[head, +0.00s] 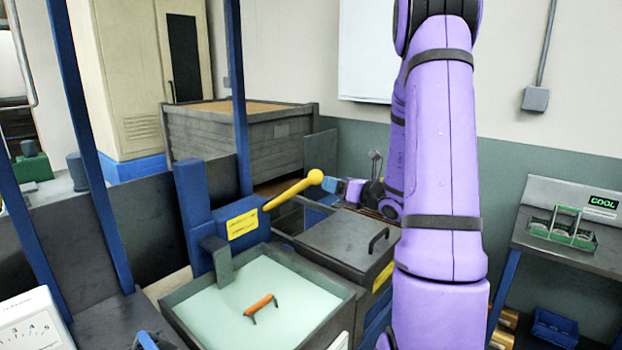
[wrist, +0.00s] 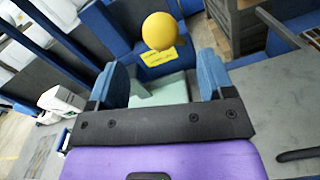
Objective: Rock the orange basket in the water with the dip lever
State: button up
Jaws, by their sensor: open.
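The dip lever (head: 292,192) is a yellow arm with a ball at its end, rising to the right from a blue post beside the water tank. Its ball (wrist: 160,30) shows in the wrist view just beyond my fingertips, roughly centred between them. My gripper (head: 338,186) is open, its blue fingers (wrist: 162,64) apart and empty, close to the right of the ball. The orange handle of the basket (head: 261,305) shows over the pale green water (head: 275,285) in the open tank. The rest of the basket is hidden.
A grey lidded tank (head: 340,240) with a dark handle stands right of the water tank. A large grey bin (head: 235,140) stands behind. At far right, a bench (head: 560,252) holds a green rack (head: 563,232) by a "COOL" display (head: 603,202).

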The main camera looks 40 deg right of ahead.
aim_at(316, 177)
jog(key=w, duration=0.8)
jog(key=shift+w+a, duration=0.15)
jog(key=shift+a, duration=0.25)
jog(key=shift+c, duration=0.2)
jog(key=c, duration=1.2)
jog(key=s+f, duration=0.5)
jog(key=f, duration=0.5)
jog(key=shift+s+d+f, duration=0.2)
jog(key=shift+d+f, duration=0.05)
jog(key=shift+d, duration=0.1)
jog(key=o, duration=1.2)
jog(key=shift+o, duration=0.2)
jog(key=s+d, duration=0.1)
jog(key=s, duration=0.9)
jog(key=shift+s, duration=0.4)
